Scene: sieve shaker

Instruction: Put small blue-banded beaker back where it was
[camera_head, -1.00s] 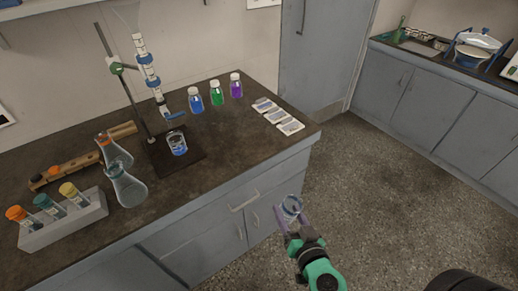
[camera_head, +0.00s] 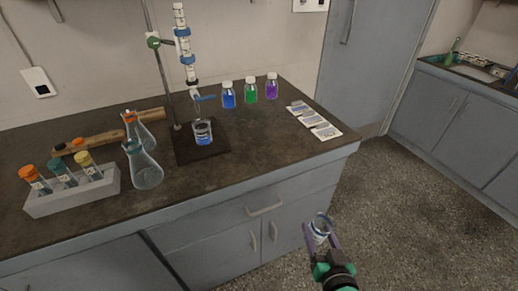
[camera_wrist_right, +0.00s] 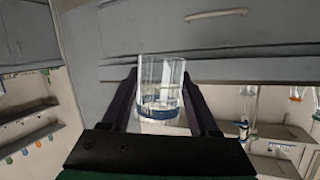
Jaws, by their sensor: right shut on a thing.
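My right gripper (camera_head: 321,240) is shut on a small clear glass beaker (camera_head: 319,227) and holds it upright or nearly so, in front of the bench's cabinet doors and below the worktop. In the right wrist view the beaker (camera_wrist_right: 161,85) sits between both fingers, with a blue band near its lower end. Another beaker (camera_head: 203,134) with blue on it stands on the dark base plate (camera_head: 185,153) of the burette stand. My left gripper is in neither current view.
On the dark worktop (camera_head: 250,150) stand two flasks (camera_head: 145,171), a rack (camera_head: 75,196) of capped tubes and several capped bottles (camera_head: 228,96). Cards (camera_head: 316,122) lie at the right. Worktop between the stand base and the cards is clear. Floor (camera_head: 430,220) is open at right.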

